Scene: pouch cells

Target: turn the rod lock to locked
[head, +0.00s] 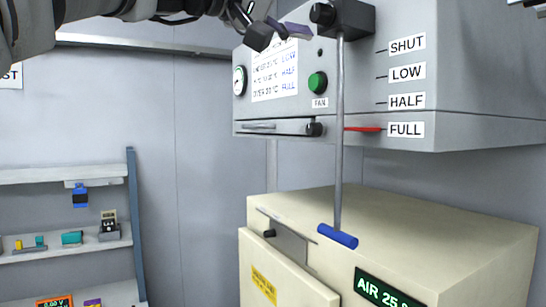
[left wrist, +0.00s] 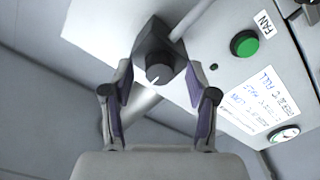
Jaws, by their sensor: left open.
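The rod lock is a dark round knob (head: 323,14) on a black block at the top of a grey rod (head: 339,130). It also shows in the left wrist view (left wrist: 159,68), with a short white mark on its face. A blue crossbar handle (head: 337,236) is at the rod's lower end. My left gripper (head: 279,33) is open, left of the knob in the head view. In the left wrist view its two fingers (left wrist: 158,86) stand either side of the knob, with gaps showing. Whether they touch the block is unclear. My right gripper is not seen.
The grey hood (head: 460,60) carries SHUT, LOW, HALF and FULL labels; a red pointer (head: 363,129) is at FULL. A green FAN button (head: 317,82) and gauge (head: 240,80) are nearby. A cream cabinet (head: 400,222) stands below. Shelves (head: 60,175) are at left.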

